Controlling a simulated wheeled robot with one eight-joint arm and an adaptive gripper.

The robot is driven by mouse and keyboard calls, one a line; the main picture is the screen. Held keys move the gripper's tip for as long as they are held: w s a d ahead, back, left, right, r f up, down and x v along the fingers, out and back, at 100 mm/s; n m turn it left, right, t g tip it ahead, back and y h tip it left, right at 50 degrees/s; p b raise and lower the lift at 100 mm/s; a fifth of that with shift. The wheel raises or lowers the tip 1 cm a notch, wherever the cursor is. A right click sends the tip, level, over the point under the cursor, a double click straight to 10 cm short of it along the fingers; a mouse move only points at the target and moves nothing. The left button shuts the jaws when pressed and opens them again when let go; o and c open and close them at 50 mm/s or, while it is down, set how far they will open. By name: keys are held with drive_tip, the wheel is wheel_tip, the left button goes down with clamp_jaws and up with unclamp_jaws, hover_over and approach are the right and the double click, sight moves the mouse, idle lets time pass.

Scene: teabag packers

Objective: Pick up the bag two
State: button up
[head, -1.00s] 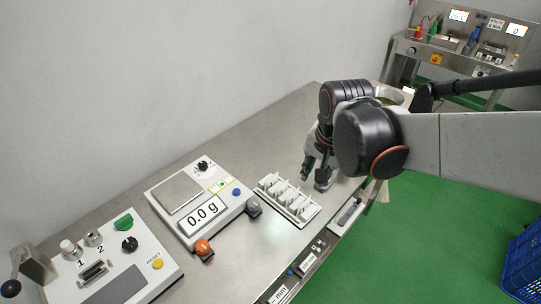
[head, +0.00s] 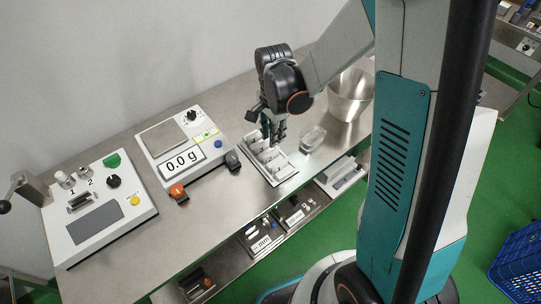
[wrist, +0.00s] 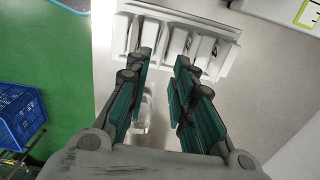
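A white slotted rack (head: 284,177) stands on the steel bench and holds several pale upright bags. It also fills the top of the wrist view (wrist: 229,33). The bags look alike and carry no readable number, so I cannot tell which is bag two. My gripper (head: 273,139) points down over the rack's far side. In the wrist view my gripper (wrist: 166,62) has its teal-padded fingers apart, with a clear gap between them. The fingertips overlap the rack's near edge in that view. A pale bag (wrist: 178,42) shows near the gap; contact cannot be told.
A scale (head: 206,150) reading 0.0 g stands left of the rack, with orange and grey knobs at its front. A sealing machine (head: 130,212) is further left.

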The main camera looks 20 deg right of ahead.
sight(271, 151)
drive_tip(key=f+b, duration=0.1)
drive_tip(key=f, duration=0.3)
drive_tip(key=f+b, duration=0.2)
drive_tip(key=f, duration=0.3)
drive_tip(key=shift+w+a, duration=0.15)
drive_tip(key=shift+a, duration=0.05)
drive_tip(key=shift+r, duration=0.1)
drive_tip(key=c, duration=0.4)
